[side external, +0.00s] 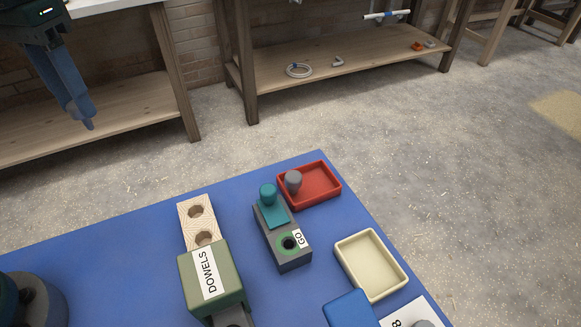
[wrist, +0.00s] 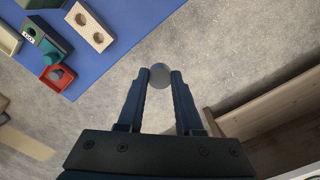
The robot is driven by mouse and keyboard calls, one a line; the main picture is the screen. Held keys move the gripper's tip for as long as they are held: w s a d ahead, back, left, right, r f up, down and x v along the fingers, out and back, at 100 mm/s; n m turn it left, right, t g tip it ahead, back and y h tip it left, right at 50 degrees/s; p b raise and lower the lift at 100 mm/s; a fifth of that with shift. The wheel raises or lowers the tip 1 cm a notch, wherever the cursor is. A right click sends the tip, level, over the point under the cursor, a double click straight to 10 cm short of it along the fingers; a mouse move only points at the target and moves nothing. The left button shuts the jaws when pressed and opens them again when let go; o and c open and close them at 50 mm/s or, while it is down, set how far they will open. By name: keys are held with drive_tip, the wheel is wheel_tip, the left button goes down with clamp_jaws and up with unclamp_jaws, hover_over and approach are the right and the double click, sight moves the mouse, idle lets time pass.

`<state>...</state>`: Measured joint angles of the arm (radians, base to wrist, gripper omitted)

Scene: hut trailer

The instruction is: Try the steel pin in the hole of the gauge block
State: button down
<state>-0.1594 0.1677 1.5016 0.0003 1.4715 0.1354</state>
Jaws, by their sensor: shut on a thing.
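My gripper (side external: 88,122) is high at the upper left in the side view, away from the blue table. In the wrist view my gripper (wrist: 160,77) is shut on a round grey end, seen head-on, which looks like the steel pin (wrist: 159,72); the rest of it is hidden. The dark gauge block (side external: 292,261) stands on the table with a GO label beside a green-ringed hole (side external: 288,243). A teal knob and plate cover its far end. It also shows at the wrist view's upper left (wrist: 50,39).
A red tray (side external: 328,202) behind the block holds a grey knobbed piece (side external: 293,181). A cream tray (side external: 347,263) stands right of it, apparently empty. Left are a wooden strip with holes (side external: 184,222) and a green DOWELS box (side external: 187,275). Open floor (side external: 450,170) lies beyond the table.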

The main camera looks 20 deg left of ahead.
drive_tip(key=w+d+f+m, duration=0.1)
drive_tip(key=w+d+m, duration=0.15)
drive_tip(key=d, duration=0.65)
drive_tip(key=w+d+f+m, duration=0.15)
drive_tip(key=w+d, duration=0.25)
drive_tip(key=d, duration=0.4)
drive_tip(key=s+d+f+m, duration=0.2)
drive_tip(key=d, duration=0.3)
drive_tip(key=s+d+f+m, duration=0.2)
drive_tip(key=d, duration=0.3)
drive_tip(key=shift+s+d, duration=0.15)
drive_tip(key=shift+d, duration=0.2)
drive_tip(key=shift+s+d+f, duration=0.2)
drive_tip(key=shift+s+d, duration=0.05)
drive_tip(key=shift+d, duration=0.05)
drive_tip(key=shift+s+d+f+m, duration=0.3)
drive_tip(key=shift+s+d+f, duration=0.05)
drive_tip(key=shift+s+d, duration=0.2)
drive_tip(key=shift+s+d+f+m, duration=0.3)
drive_tip(key=shift+s+d+f, duration=0.05)
drive_tip(key=shift+s+d, duration=0.2)
